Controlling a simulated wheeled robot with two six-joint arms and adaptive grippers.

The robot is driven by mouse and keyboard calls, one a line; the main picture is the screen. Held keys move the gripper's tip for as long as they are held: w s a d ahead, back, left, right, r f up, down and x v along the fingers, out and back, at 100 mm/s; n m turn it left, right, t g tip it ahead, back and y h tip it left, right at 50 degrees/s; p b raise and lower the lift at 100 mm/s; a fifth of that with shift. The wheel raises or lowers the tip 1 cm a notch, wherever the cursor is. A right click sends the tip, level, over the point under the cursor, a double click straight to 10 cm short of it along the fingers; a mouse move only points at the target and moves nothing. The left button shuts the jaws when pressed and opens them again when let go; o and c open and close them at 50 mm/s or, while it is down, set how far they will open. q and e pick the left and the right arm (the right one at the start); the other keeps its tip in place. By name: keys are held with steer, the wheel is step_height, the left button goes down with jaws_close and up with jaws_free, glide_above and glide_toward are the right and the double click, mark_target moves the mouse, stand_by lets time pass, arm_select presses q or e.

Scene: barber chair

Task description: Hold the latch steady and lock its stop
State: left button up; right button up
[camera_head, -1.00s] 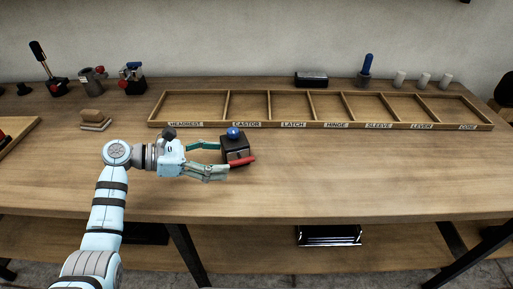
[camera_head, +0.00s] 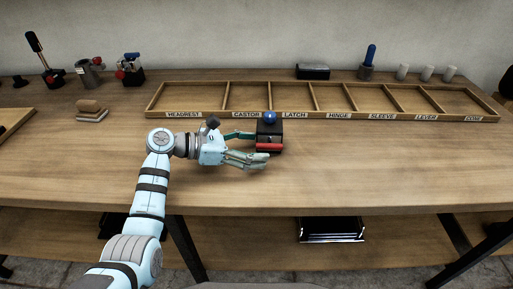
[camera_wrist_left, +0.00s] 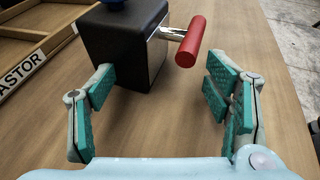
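The latch is a black block (camera_head: 269,134) with a blue knob (camera_head: 270,118) on top and a red handle (camera_head: 268,147) on its near side. It stands on the bench in front of the labelled tray. My left gripper (camera_head: 261,147) is open at the latch's left side. In the left wrist view the black block (camera_wrist_left: 120,50) is beyond the left finger, which overlaps its edge; I cannot tell if they touch. The red handle (camera_wrist_left: 190,42) on its metal stem lies ahead of the right finger, apart from it. My right gripper is out of view.
A wooden tray (camera_head: 318,117) with labelled compartments lies just behind the latch. A stacked block (camera_head: 91,112) and several mechanical parts stand at the back left. A dark box (camera_head: 313,72) and several white cylinders stand behind the tray. The bench front and right are clear.

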arm_select(q)
jaws_close()
steer(key=shift+c, duration=0.5)
jaws_free()
